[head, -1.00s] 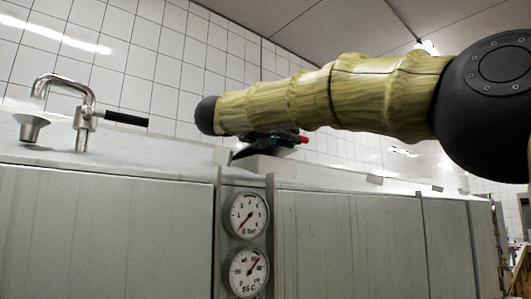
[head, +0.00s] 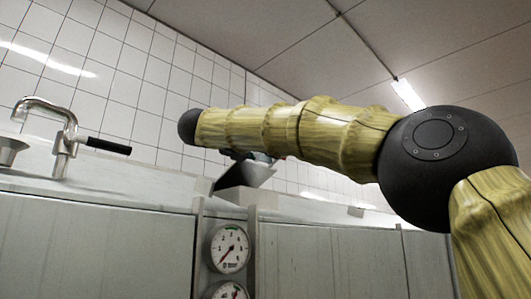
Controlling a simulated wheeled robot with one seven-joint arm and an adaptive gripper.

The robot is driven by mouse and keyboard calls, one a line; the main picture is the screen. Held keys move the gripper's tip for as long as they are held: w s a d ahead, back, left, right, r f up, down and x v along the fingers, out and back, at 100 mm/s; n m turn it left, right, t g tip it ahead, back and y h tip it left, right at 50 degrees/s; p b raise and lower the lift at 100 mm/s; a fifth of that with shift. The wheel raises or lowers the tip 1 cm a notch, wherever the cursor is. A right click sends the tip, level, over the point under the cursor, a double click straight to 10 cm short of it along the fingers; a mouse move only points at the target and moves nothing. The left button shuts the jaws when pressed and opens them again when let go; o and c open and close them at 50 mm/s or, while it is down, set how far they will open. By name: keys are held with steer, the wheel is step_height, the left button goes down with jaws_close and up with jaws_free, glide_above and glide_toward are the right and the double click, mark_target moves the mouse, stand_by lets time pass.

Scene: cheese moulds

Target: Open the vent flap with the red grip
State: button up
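A grey tilted plate (head: 243,174), which may be a vent flap, stands on a pale block (head: 247,196) on top of the metal cabinets, just under my arm. My arm hides its upper part. Small dark parts show between the plate and my arm, and I cannot tell what they are. No red grip can be made out now. I cannot make out my gripper; my arm links cross in front of that area.
A steel tap (head: 60,140) with a black lever and a metal funnel (head: 9,152) stand at the left on the cabinet top. A round pressure gauge (head: 230,249) sits on the cabinet front, with another gauge (head: 229,292) partly cut off below. A tiled wall (head: 130,80) rises behind.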

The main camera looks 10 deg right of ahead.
steer(key=shift+o, duration=0.5)
steer(key=v, duration=1.2)
